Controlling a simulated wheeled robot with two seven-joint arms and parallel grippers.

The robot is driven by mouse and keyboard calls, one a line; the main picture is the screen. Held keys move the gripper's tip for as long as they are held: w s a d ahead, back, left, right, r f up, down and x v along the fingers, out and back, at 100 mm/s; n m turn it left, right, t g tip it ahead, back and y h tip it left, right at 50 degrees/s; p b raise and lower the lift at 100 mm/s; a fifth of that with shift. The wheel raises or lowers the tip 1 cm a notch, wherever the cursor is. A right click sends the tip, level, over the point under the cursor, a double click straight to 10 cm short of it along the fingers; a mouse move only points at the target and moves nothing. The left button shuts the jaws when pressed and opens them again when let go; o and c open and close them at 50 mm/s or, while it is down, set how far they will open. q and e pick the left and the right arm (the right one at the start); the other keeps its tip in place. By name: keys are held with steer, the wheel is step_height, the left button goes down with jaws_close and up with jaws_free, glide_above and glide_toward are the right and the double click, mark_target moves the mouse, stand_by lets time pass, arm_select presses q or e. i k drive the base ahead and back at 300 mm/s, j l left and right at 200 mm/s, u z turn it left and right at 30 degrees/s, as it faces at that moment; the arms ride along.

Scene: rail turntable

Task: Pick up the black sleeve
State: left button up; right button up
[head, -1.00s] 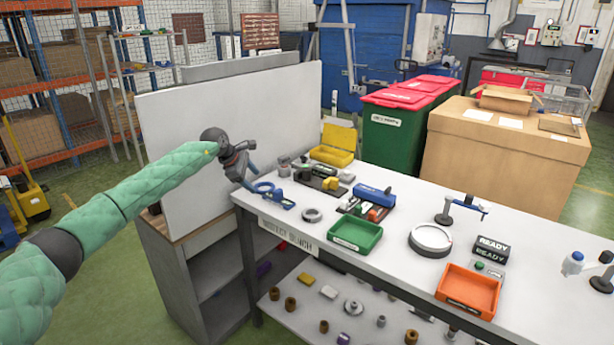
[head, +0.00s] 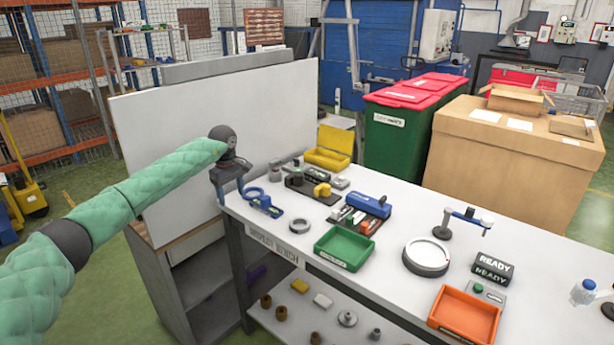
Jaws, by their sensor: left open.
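I cannot make out the black sleeve for certain. A small dark cylindrical part (head: 296,179) stands on a dark fixture plate near the back left of the bench, but I cannot tell whether it is the sleeve. My left gripper (head: 231,191) hangs at the bench's left end, just left of the blue ring-ended tool (head: 262,202). It is open, with nothing visible between its fingers; the fingertips are small and partly unclear. My right gripper is not in view.
The white bench (head: 375,270) carries a grey ring (head: 300,227), green tray (head: 344,246), yellow box (head: 331,150), round turntable (head: 427,257) and orange tray (head: 466,315). A white panel (head: 215,140) stands behind my left arm. Several small parts lie on the lower shelf.

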mark_target(298, 177)
steer(key=i+l, duration=0.9)
steer(key=l, duration=0.15)
